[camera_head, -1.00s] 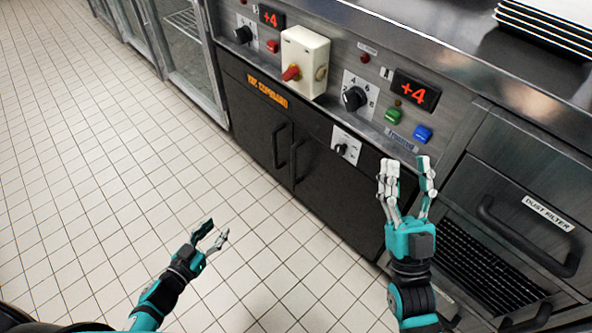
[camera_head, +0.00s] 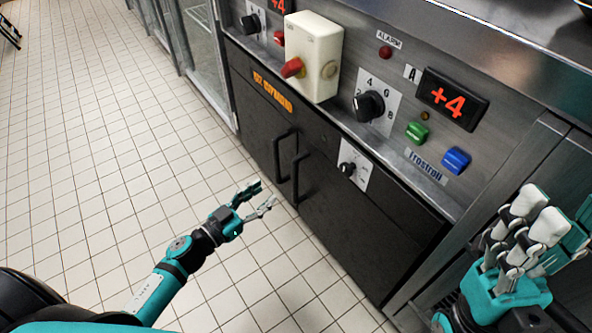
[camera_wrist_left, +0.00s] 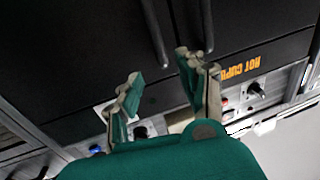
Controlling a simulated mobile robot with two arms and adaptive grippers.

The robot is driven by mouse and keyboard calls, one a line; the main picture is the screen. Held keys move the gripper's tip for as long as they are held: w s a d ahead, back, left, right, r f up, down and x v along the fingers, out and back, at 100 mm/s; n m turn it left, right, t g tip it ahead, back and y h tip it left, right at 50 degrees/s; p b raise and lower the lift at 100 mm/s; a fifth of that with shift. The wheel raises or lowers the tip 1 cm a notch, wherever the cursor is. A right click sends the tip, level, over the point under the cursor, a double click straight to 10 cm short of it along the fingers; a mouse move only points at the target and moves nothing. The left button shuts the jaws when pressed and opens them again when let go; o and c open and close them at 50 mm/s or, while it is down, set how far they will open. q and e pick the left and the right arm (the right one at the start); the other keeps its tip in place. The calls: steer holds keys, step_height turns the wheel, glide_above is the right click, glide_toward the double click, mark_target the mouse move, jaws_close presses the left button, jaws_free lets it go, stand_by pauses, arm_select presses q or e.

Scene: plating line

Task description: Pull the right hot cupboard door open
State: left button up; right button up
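The hot cupboard has two dark doors side by side, both looking shut. The right door (camera_head: 355,232) has a black vertical handle (camera_head: 297,180) at its left edge. The left door's handle (camera_head: 278,154) is close beside it. My left gripper (camera_head: 266,192) is open and empty, just left of the right handle in the head view, apart from it. In the left wrist view, upside down, the right handle (camera_wrist_left: 155,36) stands beyond the gap between my open left fingers (camera_wrist_left: 160,68). My right gripper (camera_head: 556,214) is open and empty at the lower right.
The control panel above holds a white switch box (camera_head: 315,62), a black dial (camera_head: 368,105) and a red +4 display (camera_head: 452,99). The tiled floor (camera_head: 110,170) in front is clear.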

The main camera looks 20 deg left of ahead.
mark_target(293, 171)
arm_select(q)
steer(key=b+x, duration=0.2)
steer(key=x, duration=1)
steer(key=shift+w, duration=0.1)
jaws_close()
